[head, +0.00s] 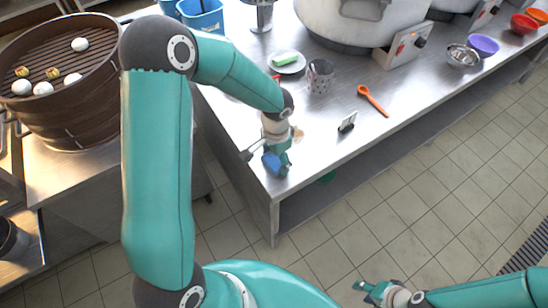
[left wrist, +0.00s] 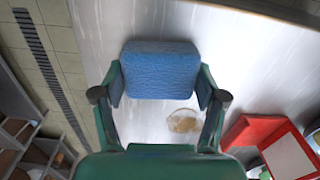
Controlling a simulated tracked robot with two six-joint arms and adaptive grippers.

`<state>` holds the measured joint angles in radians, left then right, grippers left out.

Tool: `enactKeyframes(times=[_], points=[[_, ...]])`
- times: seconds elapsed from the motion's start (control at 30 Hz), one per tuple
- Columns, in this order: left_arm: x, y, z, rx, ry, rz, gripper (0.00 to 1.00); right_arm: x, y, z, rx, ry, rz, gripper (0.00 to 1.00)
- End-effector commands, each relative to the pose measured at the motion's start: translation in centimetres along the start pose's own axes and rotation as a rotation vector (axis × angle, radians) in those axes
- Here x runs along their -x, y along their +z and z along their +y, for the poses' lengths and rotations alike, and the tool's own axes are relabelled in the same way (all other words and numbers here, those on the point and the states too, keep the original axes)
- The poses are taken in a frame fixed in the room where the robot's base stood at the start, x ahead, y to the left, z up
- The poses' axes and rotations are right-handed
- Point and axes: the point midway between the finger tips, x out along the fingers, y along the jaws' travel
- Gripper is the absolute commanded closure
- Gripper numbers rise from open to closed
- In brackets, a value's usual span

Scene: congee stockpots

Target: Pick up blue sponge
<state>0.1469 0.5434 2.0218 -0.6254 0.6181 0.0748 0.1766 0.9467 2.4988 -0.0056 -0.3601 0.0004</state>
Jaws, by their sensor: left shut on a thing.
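The blue sponge (left wrist: 160,70) sits between the fingers of my left gripper (left wrist: 159,88) in the left wrist view, with a finger against each end. My left gripper is shut on it. In the head view my left gripper (head: 277,160) is at the near left corner of the steel table (head: 330,135), and the blue sponge (head: 271,164) shows at its fingers. I cannot tell from these views how far the sponge is above the tabletop. My right gripper (head: 367,290) is low over the tiled floor, with its fingers apart and nothing between them.
A white plate (head: 288,68) with a green item, a perforated metal holder (head: 320,76), an orange spoon (head: 373,100) and a small card stand (head: 347,122) are on the table. Large pots (head: 362,22) stand behind. A steamer (head: 60,95) is at the left.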

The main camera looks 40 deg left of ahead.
Motion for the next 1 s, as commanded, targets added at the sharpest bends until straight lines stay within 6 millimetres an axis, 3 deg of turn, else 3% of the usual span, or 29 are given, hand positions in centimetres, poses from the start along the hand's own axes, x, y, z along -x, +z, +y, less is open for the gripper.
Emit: enactKeyframes(times=[0.17, 0.37, 0.57, 0.8, 1.0], points=[[0.6, 0.0, -0.1, 0.001, -0.001, 0.002, 0.57, 0.0, 0.0, 0.0, 0.0, 0.0, 0.0, 0.6], [2.7, -0.1, -0.1, 0.002, -0.002, 0.004, 0.57, -0.1, 0.0, 0.0, 0.0, 0.0, 0.0, 0.6], [7.1, -0.1, -0.1, 0.002, -0.004, 0.009, 0.57, -0.2, 0.0, 0.1, 0.0, 0.0, 0.0, 0.6], [13.9, -0.1, -0.1, 0.002, -0.002, 0.008, 0.57, -0.4, 0.0, 0.2, 0.0, 0.0, 0.0, 0.6], [17.9, 0.0, 0.0, 0.002, 0.0, 0.005, 0.57, -0.5, 0.0, 0.2, 0.0, 0.0, 0.0, 0.6]])
